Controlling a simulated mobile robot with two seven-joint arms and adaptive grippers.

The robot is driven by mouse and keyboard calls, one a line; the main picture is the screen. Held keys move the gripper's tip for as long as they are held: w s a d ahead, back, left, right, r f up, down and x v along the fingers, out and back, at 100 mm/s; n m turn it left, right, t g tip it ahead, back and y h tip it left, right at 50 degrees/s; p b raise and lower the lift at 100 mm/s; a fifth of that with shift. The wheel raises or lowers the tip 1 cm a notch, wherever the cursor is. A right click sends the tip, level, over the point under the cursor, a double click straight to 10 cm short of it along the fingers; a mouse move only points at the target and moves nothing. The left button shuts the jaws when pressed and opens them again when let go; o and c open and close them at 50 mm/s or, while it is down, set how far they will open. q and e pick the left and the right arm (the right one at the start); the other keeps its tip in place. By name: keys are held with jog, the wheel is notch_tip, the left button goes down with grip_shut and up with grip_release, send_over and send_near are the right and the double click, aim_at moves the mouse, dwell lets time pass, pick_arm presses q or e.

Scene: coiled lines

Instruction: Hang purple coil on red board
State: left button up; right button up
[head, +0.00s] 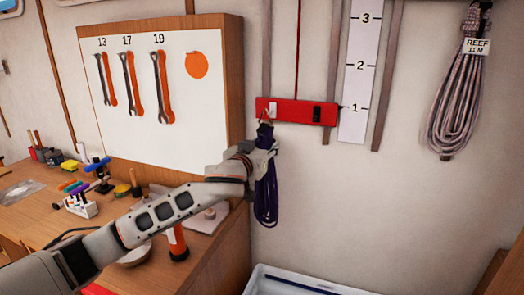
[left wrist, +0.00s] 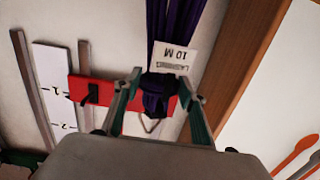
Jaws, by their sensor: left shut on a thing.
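The purple coil (head: 267,190) hangs down from my left gripper (head: 263,140), below the left end of the red board (head: 297,113). In the left wrist view, which is upside down, the gripper (left wrist: 163,92) is shut around the neck of the purple coil (left wrist: 175,20). A tag on it reads 10 M. A thin light loop (left wrist: 152,124) sticks out beyond the neck, in front of the red board (left wrist: 97,92). The board carries a pale patch at left and a black fitting (head: 317,114) at right. Whether the loop is on a hook I cannot tell. My right gripper is not in view.
A numbered white depth strip (head: 360,75) stands right of the board. A grey coil (head: 462,90) tagged REEF hangs further right. A wooden-edged tool panel (head: 160,150) is close on the left. A white bin (head: 300,283) stands below; the workbench is at left.

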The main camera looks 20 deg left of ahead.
pick_arm(q)
jog(key=shift+w+f+b, duration=0.1)
jog(key=shift+w+b, duration=0.9)
jog(key=shift+w, duration=0.55)
jog(key=shift+w+d+f, duration=0.1)
jog(key=shift+w+f, duration=0.35)
jog(key=shift+w, duration=0.1)
jog(key=o, duration=1.6)
jog(key=shift+f, duration=0.1)
